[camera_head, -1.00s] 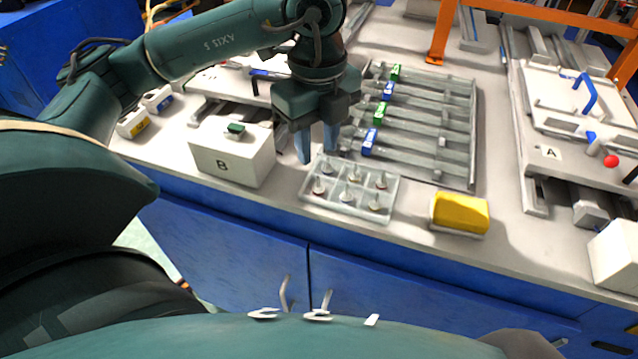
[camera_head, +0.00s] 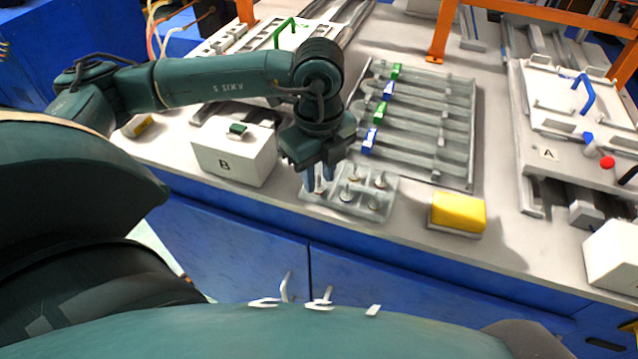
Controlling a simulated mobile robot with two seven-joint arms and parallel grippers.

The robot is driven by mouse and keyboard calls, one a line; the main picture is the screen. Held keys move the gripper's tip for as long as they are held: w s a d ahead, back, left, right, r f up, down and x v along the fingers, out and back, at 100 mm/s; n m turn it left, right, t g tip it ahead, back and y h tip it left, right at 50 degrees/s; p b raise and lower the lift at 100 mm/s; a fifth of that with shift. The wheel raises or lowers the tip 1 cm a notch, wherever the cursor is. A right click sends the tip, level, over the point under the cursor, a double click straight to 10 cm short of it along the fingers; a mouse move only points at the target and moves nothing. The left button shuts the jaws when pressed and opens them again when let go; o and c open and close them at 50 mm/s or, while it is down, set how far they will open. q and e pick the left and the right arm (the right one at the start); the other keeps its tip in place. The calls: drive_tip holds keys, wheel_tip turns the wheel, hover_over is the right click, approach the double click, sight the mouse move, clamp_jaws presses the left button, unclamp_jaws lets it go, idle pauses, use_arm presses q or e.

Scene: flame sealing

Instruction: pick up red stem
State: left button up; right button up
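A clear tray (camera_head: 335,207) near the front edge of the bench holds several small upright metal stems, some with a reddish tint at the base. The stem at the tray's left end (camera_head: 320,187) shows a reddish tint and is partly hidden by my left gripper. My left gripper (camera_head: 320,184) points down over that end of the tray, its two fingers apart on either side of this stem. I cannot tell whether they touch it. My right gripper is not in view.
A white box marked B (camera_head: 232,160) stands left of the tray. A yellow block (camera_head: 458,212) lies to its right. A rack of rails (camera_head: 425,135) with green and blue clips lies behind. A panel marked A (camera_head: 548,153) is at the right.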

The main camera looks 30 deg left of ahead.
use_arm(q)
clamp_jaws()
idle(0.4)
